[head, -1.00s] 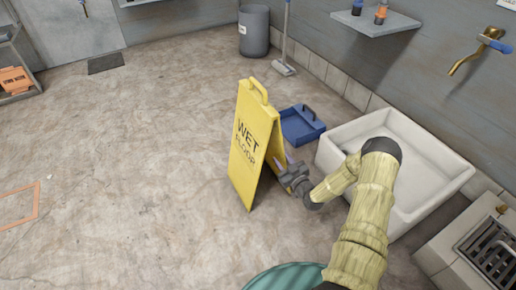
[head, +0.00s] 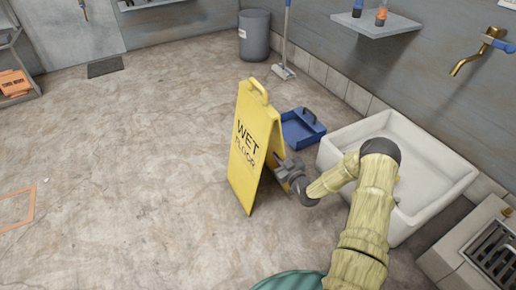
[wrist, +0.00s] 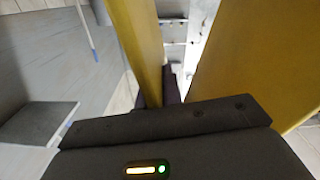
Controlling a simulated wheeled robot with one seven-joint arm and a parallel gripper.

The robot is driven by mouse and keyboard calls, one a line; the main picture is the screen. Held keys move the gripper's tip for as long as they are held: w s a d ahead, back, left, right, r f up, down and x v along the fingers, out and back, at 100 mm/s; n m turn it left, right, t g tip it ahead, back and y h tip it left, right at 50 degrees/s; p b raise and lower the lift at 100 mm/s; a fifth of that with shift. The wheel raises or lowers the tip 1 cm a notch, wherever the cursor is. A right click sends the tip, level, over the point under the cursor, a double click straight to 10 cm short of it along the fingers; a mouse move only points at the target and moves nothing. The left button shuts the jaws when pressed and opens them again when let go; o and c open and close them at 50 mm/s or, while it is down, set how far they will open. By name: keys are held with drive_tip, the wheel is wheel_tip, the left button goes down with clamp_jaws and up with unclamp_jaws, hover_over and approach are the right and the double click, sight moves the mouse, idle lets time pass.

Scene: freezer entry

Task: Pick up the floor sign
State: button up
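The yellow floor sign (head: 245,158) reads "WET FLOOR" and stands upright, folded open like a tent, with a handle at its top. It is in the middle of the head view. My gripper (head: 278,163) is at the sign's right side, about mid-height, right against its edge. In the wrist view one yellow panel (wrist: 138,35) runs down to the gripper (wrist: 165,90) and lies close beside a dark finger. The other panel (wrist: 255,60) is to the right. The second finger is hidden, so I cannot tell whether the gripper grips the panel.
A blue tray (head: 301,130) lies on the floor behind the sign. A white basin (head: 437,208) stands right of it under my arm. A grey bin (head: 254,38) and a mop (head: 286,45) are at the back.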

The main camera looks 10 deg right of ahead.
drive_tip(key=shift+r, duration=0.1)
clamp_jaws()
wheel_tip(320, 180, up, 10)
drive_tip(key=p, duration=0.6)
drive_tip(key=shift+p, duration=0.3)
